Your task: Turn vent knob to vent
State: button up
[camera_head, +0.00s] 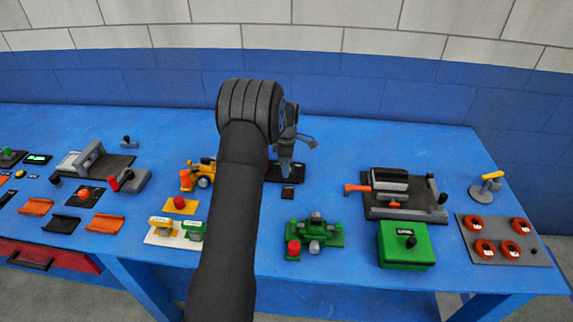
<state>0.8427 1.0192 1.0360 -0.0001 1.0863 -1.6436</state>
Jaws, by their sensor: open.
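My gripper (286,168) points down over a dark panel (302,172) at the middle back of the blue table. It is open, and its fingers look small and partly overlapped. My dark arm hides the left part of this panel. A vent knob cannot be picked out for certain; it may be on the dark panel, hidden by my gripper. A small dark block (288,193) lies just in front of the panel. Whether my fingers touch anything is too small to tell.
A green valve device (316,236) with a red knob stands in front. A grey fixture (400,194) and a green box (405,246) are to the right, with a plate of red rings (535,254) beyond. A yellow machine (207,168) stands left of my arm. The back right tabletop is clear.

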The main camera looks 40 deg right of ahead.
notch_tip(320, 180, up, 17)
jog(key=shift+r, duration=0.2)
jog(key=shift+f, duration=0.1)
dwell(0.4)
notch_tip(320, 180, down, 17)
jog(key=shift+f, duration=0.15)
dwell(0.4)
jog(key=shift+f, duration=0.1)
jog(key=m, duration=0.8)
jog(key=shift+m, duration=0.3)
jog(key=m, duration=0.4)
jog(key=shift+m, duration=2.2)
dwell(0.3)
